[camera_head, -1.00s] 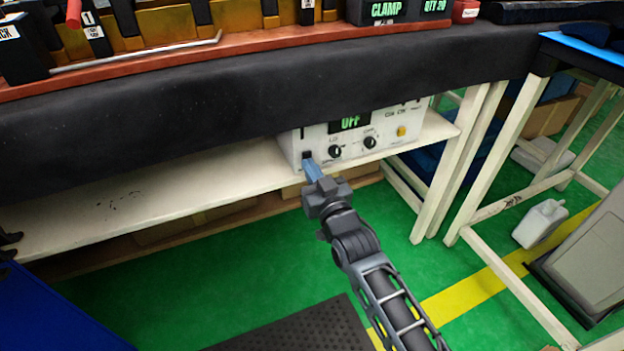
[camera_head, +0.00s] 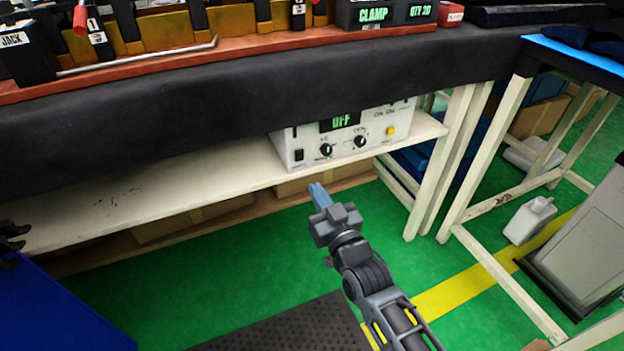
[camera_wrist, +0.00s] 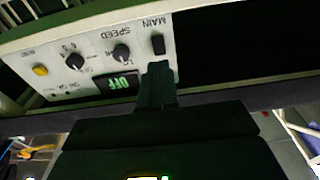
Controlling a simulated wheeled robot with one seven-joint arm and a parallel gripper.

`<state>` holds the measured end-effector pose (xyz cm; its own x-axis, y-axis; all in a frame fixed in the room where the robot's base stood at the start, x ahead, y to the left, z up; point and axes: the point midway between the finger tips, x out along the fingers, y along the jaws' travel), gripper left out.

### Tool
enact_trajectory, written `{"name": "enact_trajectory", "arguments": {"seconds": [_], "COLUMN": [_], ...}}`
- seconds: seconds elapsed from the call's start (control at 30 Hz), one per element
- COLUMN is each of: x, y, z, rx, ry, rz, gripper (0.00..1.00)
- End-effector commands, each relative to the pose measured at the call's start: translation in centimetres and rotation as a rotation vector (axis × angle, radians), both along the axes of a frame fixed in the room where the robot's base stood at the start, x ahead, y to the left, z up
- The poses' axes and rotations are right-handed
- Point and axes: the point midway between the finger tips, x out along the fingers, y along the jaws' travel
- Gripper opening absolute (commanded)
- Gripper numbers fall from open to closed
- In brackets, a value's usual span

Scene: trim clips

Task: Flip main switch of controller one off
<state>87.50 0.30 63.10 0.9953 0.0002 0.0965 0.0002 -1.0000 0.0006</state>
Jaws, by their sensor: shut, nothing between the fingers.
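The controller (camera_head: 345,155) is a white box on the shelf under the bench, and its display (camera_head: 342,121) reads OFF in green. Its black main switch (camera_head: 299,155) is at the left of the front panel. In the wrist view the panel appears upside down, with the main switch (camera_wrist: 158,45) under the label MAIN. My gripper (camera_head: 319,190) is shut and empty, in front of and below the shelf edge, apart from the switch. In the wrist view the gripper fingers (camera_wrist: 157,75) point toward the panel just below the switch.
The cream shelf (camera_head: 140,200) runs below the black-covered bench edge (camera_head: 200,105). Two black knobs and a yellow button (camera_head: 390,131) are on the panel. A bench leg (camera_head: 445,160) stands to the right. Green floor is open in front.

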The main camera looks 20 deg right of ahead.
Motion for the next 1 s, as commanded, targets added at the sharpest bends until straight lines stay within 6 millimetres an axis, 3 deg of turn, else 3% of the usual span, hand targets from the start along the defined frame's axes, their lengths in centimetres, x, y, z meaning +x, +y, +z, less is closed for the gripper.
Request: {"name": "enact_trajectory", "arguments": {"seconds": [0.1, 0.33, 1.0], "x": [-2.2, -4.9, -5.5], "y": [-0.1, 0.0, 0.0], "z": [-0.1, -0.4, -0.6], "rx": [-0.001, 0.000, 0.000], "ry": [0.003, 0.001, 0.001], "rz": [-0.001, 0.000, 0.000], "gripper": [0.00, 0.00, 0.00]}}
